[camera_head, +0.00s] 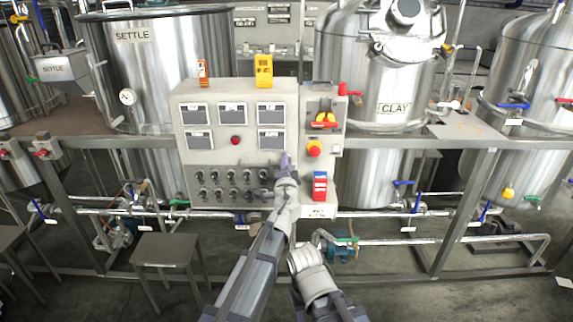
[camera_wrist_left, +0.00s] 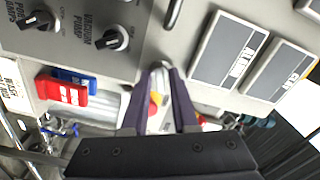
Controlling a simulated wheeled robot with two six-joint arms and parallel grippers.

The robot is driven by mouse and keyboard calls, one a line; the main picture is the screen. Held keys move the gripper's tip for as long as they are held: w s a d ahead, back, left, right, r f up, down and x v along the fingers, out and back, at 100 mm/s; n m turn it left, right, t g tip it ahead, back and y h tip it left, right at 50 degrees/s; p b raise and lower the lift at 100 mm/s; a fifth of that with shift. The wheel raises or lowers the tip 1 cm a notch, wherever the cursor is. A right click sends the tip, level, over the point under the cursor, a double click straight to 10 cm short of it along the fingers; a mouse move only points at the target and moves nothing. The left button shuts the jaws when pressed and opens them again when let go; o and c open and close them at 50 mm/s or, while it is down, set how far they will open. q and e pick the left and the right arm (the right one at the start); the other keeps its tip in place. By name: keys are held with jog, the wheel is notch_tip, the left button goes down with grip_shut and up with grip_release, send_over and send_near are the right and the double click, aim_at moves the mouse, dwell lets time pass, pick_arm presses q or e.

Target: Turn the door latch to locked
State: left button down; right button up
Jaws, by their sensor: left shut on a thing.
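My left gripper (camera_head: 285,158) reaches up to the control cabinet (camera_head: 222,98), low near its right edge. In the left wrist view the purple fingers (camera_wrist_left: 160,92) are closed together around a small pale metal piece (camera_wrist_left: 157,72) on the panel face, apparently the door latch. Most of it is hidden between the fingers, so its angle and any locked mark cannot be read. My right gripper does not show; only part of my right arm is seen low in the head view.
Black knobs, one a vacuum pump knob (camera_wrist_left: 113,39), sit beside the fingers. A red block (camera_wrist_left: 62,90) and a blue block (camera_wrist_left: 75,77) are near. Display panels (camera_wrist_left: 228,48) lie on the other side. A yellow-red switch (camera_head: 324,120) and red button (camera_head: 314,148) are to the right.

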pick_arm(q)
jog(key=n, duration=1.3)
jog(key=shift+n, duration=0.4)
dwell(0.4)
jog(key=c, duration=0.9)
grip_release()
jog(key=s, duration=0.7)
jog(key=shift+s, duration=0.35)
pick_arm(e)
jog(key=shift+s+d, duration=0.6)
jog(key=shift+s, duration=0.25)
